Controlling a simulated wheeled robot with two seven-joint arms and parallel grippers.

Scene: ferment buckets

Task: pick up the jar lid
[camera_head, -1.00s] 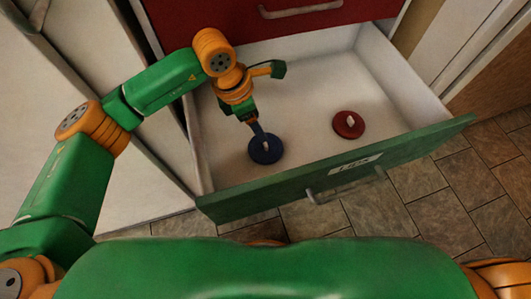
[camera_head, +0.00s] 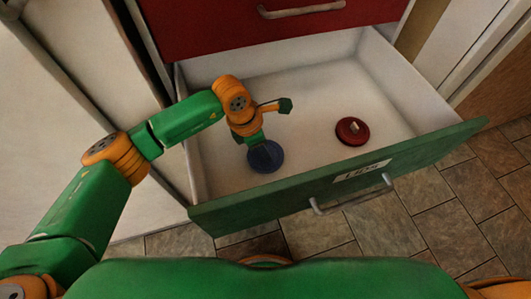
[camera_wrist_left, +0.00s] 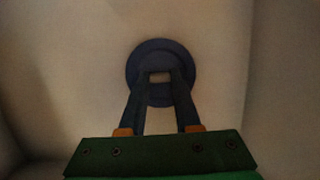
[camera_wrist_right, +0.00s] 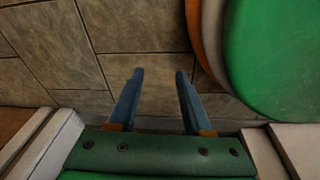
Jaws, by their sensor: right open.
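A blue jar lid (camera_head: 266,156) with a pale knob lies in the open drawer, at its left side. My left gripper (camera_head: 255,142) points down over the blue lid. In the left wrist view, the left gripper's fingers (camera_wrist_left: 160,80) stand on both sides of the blue lid's (camera_wrist_left: 160,50) knob and appear shut on it. The lid seems to rest on the drawer floor. My right gripper (camera_wrist_right: 160,75) is open and empty above the floor tiles.
The drawer (camera_head: 432,92) is pulled out, with a labelled green front (camera_head: 290,195) and handle. A red drawer front (camera_head: 220,25) is above it at the back. The drawer floor between the lids is clear. Floor tiles (camera_head: 430,215) lie in front.

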